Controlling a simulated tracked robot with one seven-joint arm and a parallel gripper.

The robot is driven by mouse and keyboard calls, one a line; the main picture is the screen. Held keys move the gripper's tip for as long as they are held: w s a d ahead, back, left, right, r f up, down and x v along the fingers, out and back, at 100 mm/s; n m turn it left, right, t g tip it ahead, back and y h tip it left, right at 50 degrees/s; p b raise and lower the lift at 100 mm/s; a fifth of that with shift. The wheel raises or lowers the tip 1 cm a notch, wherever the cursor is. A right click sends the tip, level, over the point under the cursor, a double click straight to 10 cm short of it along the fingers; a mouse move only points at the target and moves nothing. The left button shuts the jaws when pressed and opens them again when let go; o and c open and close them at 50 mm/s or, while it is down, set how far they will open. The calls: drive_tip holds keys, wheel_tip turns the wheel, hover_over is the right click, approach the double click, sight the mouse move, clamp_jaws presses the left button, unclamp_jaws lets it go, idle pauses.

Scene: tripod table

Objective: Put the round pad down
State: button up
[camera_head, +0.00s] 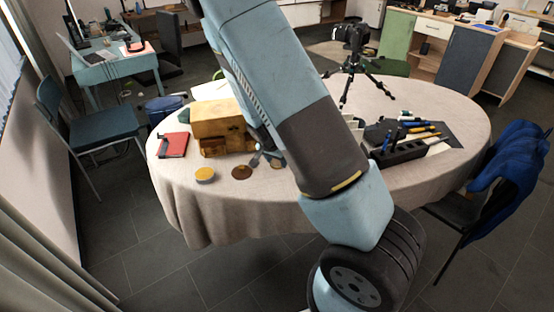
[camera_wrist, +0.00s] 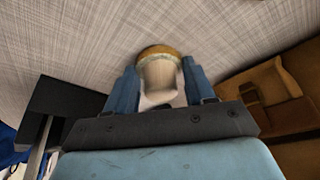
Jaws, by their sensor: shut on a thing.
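My gripper (camera_wrist: 159,82) shows in the wrist view, with a blue finger on each side of a round pad (camera_wrist: 155,50). It is shut on this pad, which has a tan-yellow rim and a pale cream body. The pale tablecloth fills the view behind it; I cannot tell whether the pad touches the cloth. In the head view my arm hides most of the gripper, near the front left of the round table (camera_head: 200,218). A yellow disc (camera_head: 205,174) and a brown disc (camera_head: 241,172) lie on the cloth left of it.
A camera tripod (camera_head: 349,75) and a black organizer (camera_head: 395,153) stand farther right. Cloth around the discs is clear.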

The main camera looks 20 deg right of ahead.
drive_tip(key=o, duration=1)
drive_tip(key=s+a+r+n+y, duration=0.1)
drive_tip(key=s+r, duration=0.3)
drive_tip(key=r, duration=0.7)
drive_tip(key=s+a+r+n+y, duration=0.15)
drive_tip(key=s+r, duration=0.35)
drive_tip(key=r, duration=0.6)
drive_tip(key=s+d+r+n+t, duration=0.2)
drive_tip(key=s+r+n, duration=0.4)
drive_tip(key=s+r, duration=1.2)
drive_tip(key=shift+s+t+y, duration=0.3)
drive_tip(key=shift+s+y, duration=0.05)
drive_tip(key=shift+s, duration=0.35)
drive_tip(key=shift+d+n, duration=0.1)
drive_tip(key=shift+n, duration=0.15)
